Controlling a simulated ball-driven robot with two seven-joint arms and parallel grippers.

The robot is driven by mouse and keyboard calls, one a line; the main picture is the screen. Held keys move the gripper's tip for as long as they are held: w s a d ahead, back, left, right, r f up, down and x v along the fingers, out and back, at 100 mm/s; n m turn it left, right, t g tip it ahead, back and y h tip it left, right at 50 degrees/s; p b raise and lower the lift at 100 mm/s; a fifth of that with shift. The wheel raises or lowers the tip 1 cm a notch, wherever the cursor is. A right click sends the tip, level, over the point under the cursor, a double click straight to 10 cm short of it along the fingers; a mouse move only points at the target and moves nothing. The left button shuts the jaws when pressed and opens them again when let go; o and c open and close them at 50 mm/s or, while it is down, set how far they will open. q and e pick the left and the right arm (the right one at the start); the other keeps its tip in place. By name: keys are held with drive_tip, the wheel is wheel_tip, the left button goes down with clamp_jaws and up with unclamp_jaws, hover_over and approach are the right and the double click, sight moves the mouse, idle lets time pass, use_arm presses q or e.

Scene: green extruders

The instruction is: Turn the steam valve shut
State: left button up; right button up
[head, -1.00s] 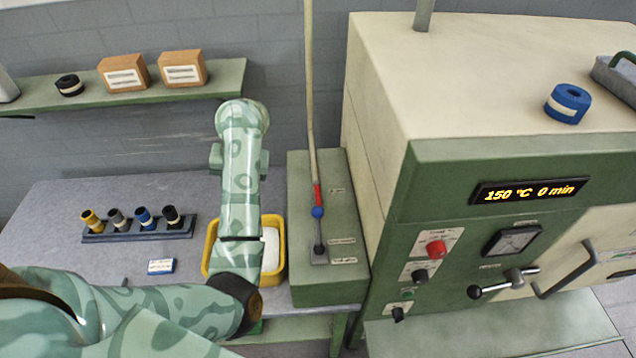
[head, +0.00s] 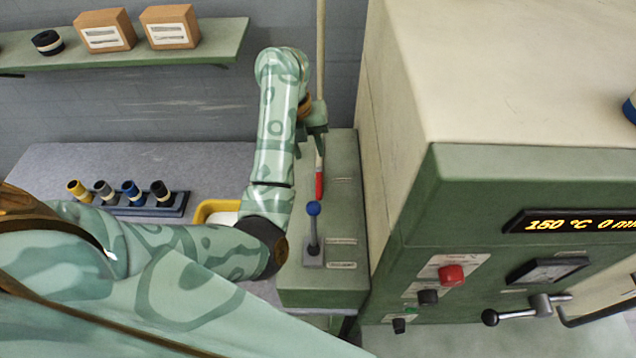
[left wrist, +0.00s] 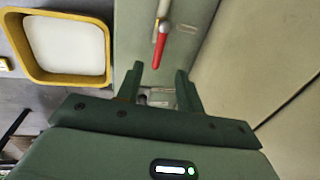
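The steam valve seems to be the fitting with the red handle (head: 319,183) at the foot of the pale vertical pipe (head: 320,60). The handle hangs down along the pipe line, above the green bench box. It also shows in the left wrist view (left wrist: 159,50), just beyond the fingertips. My left gripper (head: 316,128) is above the handle, partly hidden by my arm. In the left wrist view its two fingers (left wrist: 160,72) stand apart with no held object visible, and the red handle is beyond them. My right gripper is not in view.
A blue-knobbed lever (head: 313,209) stands on the green box (head: 345,200) close to the red handle. A yellow tray (left wrist: 105,45) sits to the left. The large green-and-cream machine (head: 480,190) stands close on the right, limiting room there.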

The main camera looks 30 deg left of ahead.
sight(318, 180)
use_arm(q)
drive_tip(key=f+b, duration=0.1)
drive_tip(key=f, duration=0.2)
drive_tip(key=d+f+b, duration=0.1)
drive_tip(key=f+b, duration=0.1)
drive_tip(key=f, duration=0.1)
drive_tip(key=f+b, duration=0.1)
drive_tip(key=f, duration=0.2)
drive_tip(key=shift+w+d+f+b, duration=0.1)
drive_tip(key=shift+w+d+b, duration=0.2)
drive_tip(key=shift+d+b, duration=0.1)
drive_tip(key=shift+w+f, duration=0.15)
drive_tip(key=shift+f, duration=0.35)
clamp_jaws()
